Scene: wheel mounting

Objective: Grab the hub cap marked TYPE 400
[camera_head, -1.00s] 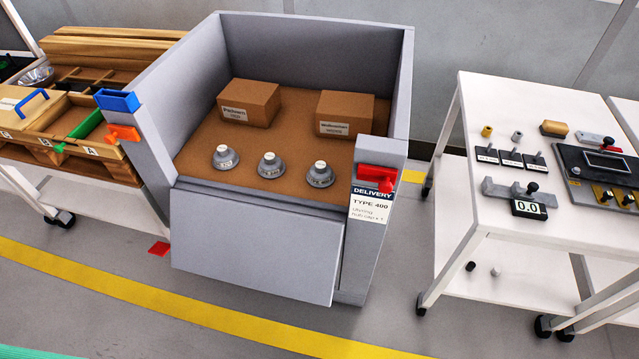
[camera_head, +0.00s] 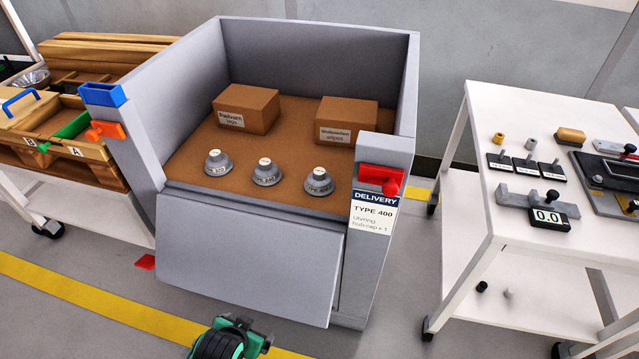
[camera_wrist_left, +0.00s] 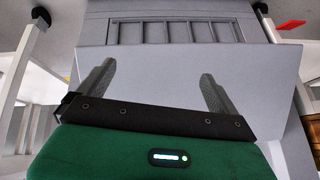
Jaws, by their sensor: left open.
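Three grey hub caps sit in a row on the brown floor of the grey delivery bin (camera_head: 245,265): a left one (camera_head: 217,163), a middle one (camera_head: 266,173) and a right one (camera_head: 319,182). Each has a pale top and small lettering on its side. The right one's marking looks like TYPE 400, but it is too small to be sure. My left gripper (camera_wrist_left: 158,88) is open and empty in the left wrist view, facing the bin's sloping front panel. A green and black part of my arm shows at the bottom of the head view, below the bin. My right gripper is not in view.
Two cardboard boxes (camera_head: 246,110) (camera_head: 345,122) stand behind the caps. A red latch (camera_head: 380,178) sits above a DELIVERY TYPE 400 label (camera_head: 373,212). A white table (camera_head: 500,225) with gauges stands right, wooden trays (camera_head: 75,150) left.

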